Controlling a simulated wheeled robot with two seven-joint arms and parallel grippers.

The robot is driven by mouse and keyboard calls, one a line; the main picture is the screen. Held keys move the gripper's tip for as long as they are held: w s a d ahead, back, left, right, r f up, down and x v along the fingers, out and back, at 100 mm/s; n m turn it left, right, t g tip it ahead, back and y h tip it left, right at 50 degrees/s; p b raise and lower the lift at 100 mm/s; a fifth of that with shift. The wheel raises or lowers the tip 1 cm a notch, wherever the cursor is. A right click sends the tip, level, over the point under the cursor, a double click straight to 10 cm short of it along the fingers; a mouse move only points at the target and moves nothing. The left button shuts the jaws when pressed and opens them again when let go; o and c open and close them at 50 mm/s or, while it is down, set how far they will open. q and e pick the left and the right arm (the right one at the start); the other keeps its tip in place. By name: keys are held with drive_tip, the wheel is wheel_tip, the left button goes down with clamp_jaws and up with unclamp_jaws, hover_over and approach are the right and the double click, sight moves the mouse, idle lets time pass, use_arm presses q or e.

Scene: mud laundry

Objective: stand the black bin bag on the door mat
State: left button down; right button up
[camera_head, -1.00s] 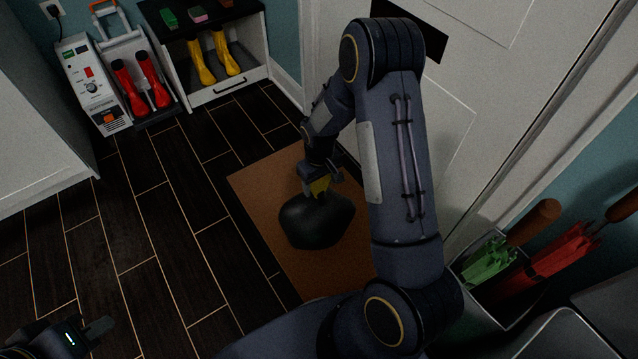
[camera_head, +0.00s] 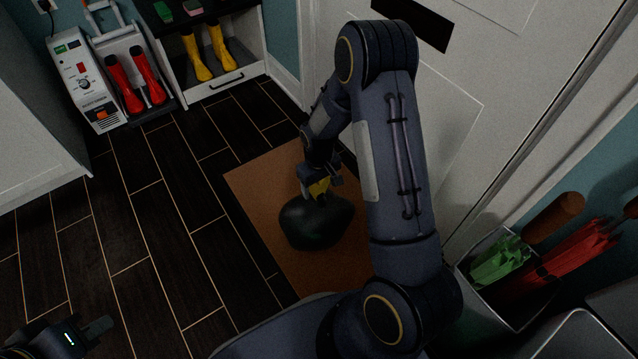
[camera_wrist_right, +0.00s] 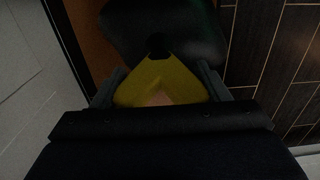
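The black bin bag (camera_head: 316,222) rests on the brown door mat (camera_head: 262,180) with its yellow top (camera_head: 318,188) upward. The bag looks upright and rounded. My right gripper (camera_head: 322,186) is low over the bag, around its yellow top. In the right wrist view the yellow top (camera_wrist_right: 160,82) flares between the two fingers (camera_wrist_right: 160,75), which are spread wide at its sides; small gaps show near the fingertips. The black bag body (camera_wrist_right: 185,25) lies beyond them. My left gripper (camera_head: 92,332) is at the bottom left corner, partly cut off and away from the bag.
The white door (camera_head: 450,115) stands behind the mat. An umbrella bin (camera_head: 510,310) with green and red umbrellas is at the right. Red boots (camera_head: 137,82), yellow boots (camera_head: 208,52) and a shelf unit (camera_head: 225,88) are at the back. Dark floor (camera_head: 150,220) left of the mat is clear.

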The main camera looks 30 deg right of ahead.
drive_tip(key=o, duration=0.3)
drive_tip(key=shift+r, duration=0.15)
drive_tip(key=shift+r+p, duration=0.3)
drive_tip(key=shift+r, duration=0.05)
wheel_tip(320, 180, up, 11)
drive_tip(key=p, duration=0.3)
drive_tip(key=shift+r+p, duration=0.1)
drive_tip(key=shift+p, duration=0.3)
drive_tip(key=s+a+r+m+t+y, duration=0.1)
drive_tip(key=s+a+r+t+y, duration=0.1)
drive_tip(key=s+r, duration=0.6)
drive_tip(key=s+a+r+m+t+y, duration=0.1)
drive_tip(key=s+a+r+t, duration=0.1)
drive_tip(key=s+r, duration=0.65)
drive_tip(key=shift+m+t+y, duration=0.3)
drive_tip(key=shift+t+y, duration=0.1)
drive_tip(key=shift+t, duration=0.4)
drive_tip(key=s+a+r, duration=0.1)
drive_tip(key=s, duration=0.1)
drive_tip(key=s+a+r, duration=0.1)
drive_tip(key=s, duration=0.1)
drive_tip(key=s+a+r, duration=0.1)
drive_tip(key=shift+s+a+r, duration=0.15)
drive_tip(key=shift+s+r, duration=0.2)
drive_tip(key=shift+s, duration=0.05)
